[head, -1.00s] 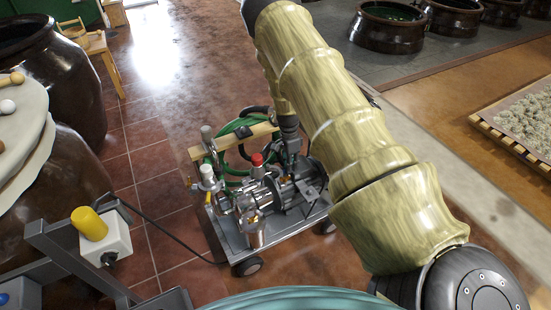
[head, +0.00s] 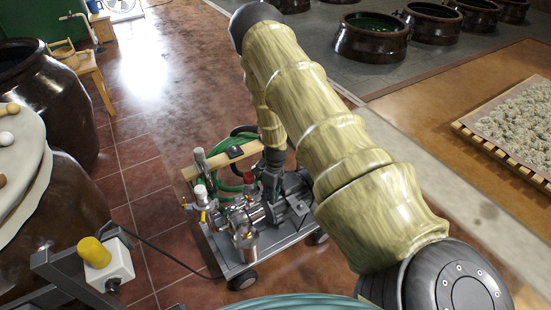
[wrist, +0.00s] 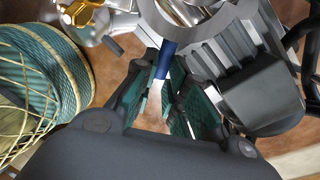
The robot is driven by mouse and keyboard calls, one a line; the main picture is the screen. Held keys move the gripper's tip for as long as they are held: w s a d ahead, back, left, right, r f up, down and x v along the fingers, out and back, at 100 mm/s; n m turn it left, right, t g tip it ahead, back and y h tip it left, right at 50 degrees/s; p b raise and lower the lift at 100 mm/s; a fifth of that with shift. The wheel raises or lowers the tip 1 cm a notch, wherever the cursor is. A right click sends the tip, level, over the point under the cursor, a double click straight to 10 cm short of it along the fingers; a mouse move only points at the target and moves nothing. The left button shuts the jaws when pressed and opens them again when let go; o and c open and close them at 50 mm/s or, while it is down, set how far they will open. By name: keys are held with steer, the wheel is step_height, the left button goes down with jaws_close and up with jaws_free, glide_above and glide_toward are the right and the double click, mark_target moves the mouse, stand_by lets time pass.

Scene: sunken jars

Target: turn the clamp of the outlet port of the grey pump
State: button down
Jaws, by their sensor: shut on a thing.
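The grey pump (head: 296,190) sits on a wheeled metal cart (head: 250,262) in the head view, partly hidden behind my arm. Its steel body and a ribbed dark grey housing (wrist: 240,90) show close up in the wrist view. My gripper (wrist: 168,72) is shut on a narrow blue handle (wrist: 166,58), which stands between its green-padded fingers beside the steel ring of the pump. The handle looks like the clamp's lever, but the clamp behind it is mostly hidden. In the head view my dark wrist comes down over the pump, and the fingertips cannot be made out.
A brass-coloured fitting (wrist: 82,12) is close by at the upper left of the wrist view. A round teal thing with tan bands (wrist: 72,70) lies left. Dark jars (head: 70,105) stand left of the cart, beside a control box with a yellow knob (head: 95,252). Tiled floor is clear behind.

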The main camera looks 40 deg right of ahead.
steer(key=shift+w+a+m+t+p, duration=0.2)
steer(key=shift+w+a+m+p, duration=0.15)
steer(key=shift+a+m, duration=0.55)
steer(key=shift+w+a+m+t+p, duration=0.25)
steer(key=shift+a+m, duration=0.4)
steer(key=shift+m, duration=0.45)
steer(key=shift+w+a+m+t+p, duration=0.15)
steer(key=shift+w+a+m+p, duration=0.25)
steer(key=shift+a+m, duration=0.5)
steer(key=shift+d, duration=0.1)
steer(key=c, duration=1.5)
jaws_free()
steer(key=shift+o, duration=0.2)
steer(key=shift+d, duration=0.1)
steer(key=shift+s, duration=0.1)
steer(key=shift+r, duration=0.1)
step_height(320, 180, up, 12)
steer(key=d, duration=0.2)
steer(key=shift+s+d+f, duration=0.15)
steer(key=shift+d+f, duration=0.05)
steer(key=shift+f, duration=0.05)
